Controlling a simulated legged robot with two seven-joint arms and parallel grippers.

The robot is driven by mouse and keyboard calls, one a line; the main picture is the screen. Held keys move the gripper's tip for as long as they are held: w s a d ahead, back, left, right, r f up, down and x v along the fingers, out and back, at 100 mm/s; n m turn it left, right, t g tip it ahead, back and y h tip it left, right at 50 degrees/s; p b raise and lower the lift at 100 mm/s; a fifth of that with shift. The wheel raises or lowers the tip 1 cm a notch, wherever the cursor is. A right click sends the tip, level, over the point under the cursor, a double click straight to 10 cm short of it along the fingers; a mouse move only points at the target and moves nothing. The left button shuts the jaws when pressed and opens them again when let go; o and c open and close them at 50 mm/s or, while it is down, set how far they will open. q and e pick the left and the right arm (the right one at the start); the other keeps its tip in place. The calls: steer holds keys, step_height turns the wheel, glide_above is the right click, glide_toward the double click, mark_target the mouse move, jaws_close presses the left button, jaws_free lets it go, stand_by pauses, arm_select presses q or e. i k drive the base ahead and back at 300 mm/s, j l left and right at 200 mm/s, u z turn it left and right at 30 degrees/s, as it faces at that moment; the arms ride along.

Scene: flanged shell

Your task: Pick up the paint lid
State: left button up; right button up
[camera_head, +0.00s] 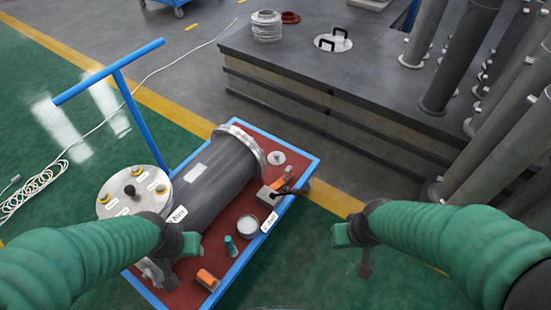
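A small round pale disc with a raised centre (276,158), which looks like the paint lid, lies on the red top of the blue-framed cart, near its far right corner. A short round grey can (248,227) stands nearer to me on the cart; I cannot tell whether its pale top is a lid or its contents. My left gripper (180,256) is over the near left part of the cart, left of the can and apart from it. My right gripper (353,250) is right of the cart over the green floor, with nothing visible in it. The finger gaps are unclear.
A dark flanged shell (208,180) fills the cart's left side. An orange-and-grey tool (276,190), a teal bottle (231,246) and an orange item (207,280) share the cart. A large grey platform (330,85) and several upright pipes (500,145) stand beyond.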

mark_target(277, 157)
steer(key=i+l+u, duration=0.15)
steer(key=u, duration=0.6)
steer(key=i+l+u, duration=0.15)
steer(key=l, duration=0.35)
steer(key=i+l+u, duration=0.15)
steer(key=l, duration=0.35)
steer(key=i+l+u, duration=0.15)
steer(key=l, duration=0.4)
steer(key=i+l+u, duration=0.15)
steer(key=l, duration=0.85)
